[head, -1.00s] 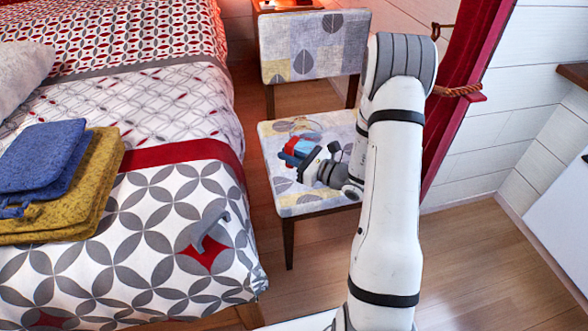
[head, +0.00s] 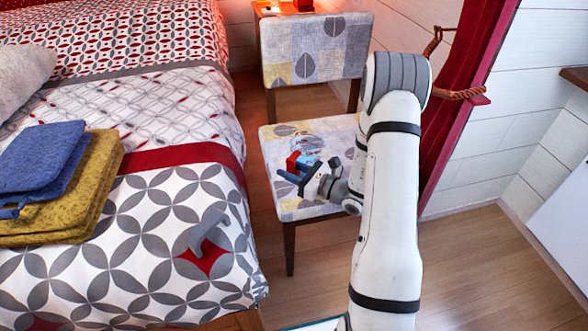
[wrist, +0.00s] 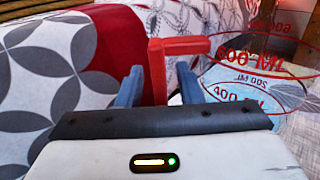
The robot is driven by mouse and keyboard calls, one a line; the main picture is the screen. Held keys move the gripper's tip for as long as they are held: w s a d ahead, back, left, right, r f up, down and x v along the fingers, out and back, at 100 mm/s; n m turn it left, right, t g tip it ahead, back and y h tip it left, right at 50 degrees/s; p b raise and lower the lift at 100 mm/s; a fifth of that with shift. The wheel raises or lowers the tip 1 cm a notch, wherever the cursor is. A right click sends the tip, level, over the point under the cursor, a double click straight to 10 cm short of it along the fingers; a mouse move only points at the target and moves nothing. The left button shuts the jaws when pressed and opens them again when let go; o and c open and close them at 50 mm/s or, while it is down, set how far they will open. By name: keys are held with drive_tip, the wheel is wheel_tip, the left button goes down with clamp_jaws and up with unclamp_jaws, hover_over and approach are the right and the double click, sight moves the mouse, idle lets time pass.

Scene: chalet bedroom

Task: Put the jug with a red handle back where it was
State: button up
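The jug's red handle (wrist: 158,72) stands between my two blue-grey fingers in the wrist view, with a gap on each side. The jug's clear body (wrist: 258,80) with red millilitre marks is to the right of the handle. In the head view the red handle (head: 293,159) is over the chair seat (head: 283,131). The clear body is hard to make out there. My gripper (head: 297,169) is open around the handle, low over the seat; it also shows in the wrist view (wrist: 160,85). Whether the jug's base touches the seat is hidden.
The patterned bed (head: 150,200) is left of the chair, with blue and mustard folded cloths (head: 40,160) and a grey hook-shaped thing (head: 205,233) on it. A red curtain (head: 460,90) hangs at the right. The wooden floor (head: 480,270) at the right is clear.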

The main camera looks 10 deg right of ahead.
drive_tip(key=shift+r, duration=0.15)
drive_tip(key=shift+s+d+r, duration=0.1)
drive_tip(key=shift+d, duration=0.05)
drive_tip(key=p+v, duration=0.3)
drive_tip(key=v, duration=0.8)
drive_tip(key=s+a+r+n+g+h, duration=0.2)
drive_tip(key=s+a+r+n+g, duration=0.8)
drive_tip(key=s+a+n+g, duration=0.45)
drive_tip(key=s+d+r+n+t+h, duration=0.3)
drive_tip(key=d+r+n+h, duration=0.3)
drive_tip(key=n+h, duration=0.4)
drive_tip(key=shift+s+d+r+n+h, duration=0.4)
drive_tip(key=shift+d+n, duration=0.15)
drive_tip(key=shift+n, duration=0.7)
